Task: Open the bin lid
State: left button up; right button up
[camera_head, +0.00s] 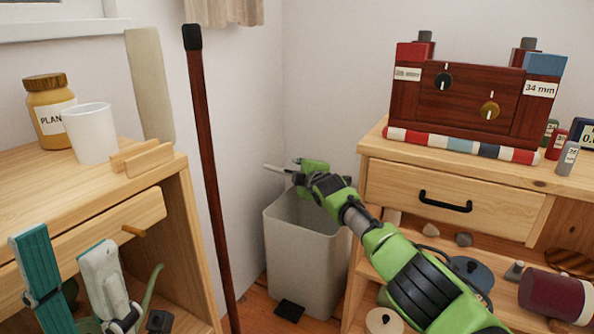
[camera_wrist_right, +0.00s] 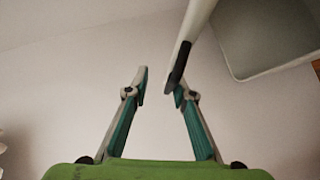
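The pale bin (camera_head: 305,262) stands on the floor between the two wooden units, and its open top and part of its inside show. Its pale inner wall also shows at the upper right of the right wrist view (camera_wrist_right: 265,35). A thin pale panel with a dark tab, likely the lid (camera_wrist_right: 198,22), reaches down beside the right-hand finger there; I cannot tell whether they touch. My right gripper (camera_wrist_right: 160,85) is open, its fingers apart; in the head view it is above the bin's rear rim. My left gripper (camera_head: 68,262) is open and empty at the lower left.
A wooden unit with a cup (camera_head: 90,132) and jar (camera_head: 50,110) stands left. A dark red pole (camera_head: 207,160) leans between it and the bin. The right unit (camera_head: 470,165) has a drawer and loaded shelves close to my right arm. A black pedal (camera_head: 289,310) is at the bin's base.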

notch_tip(320, 180, up, 10)
dwell(0.6)
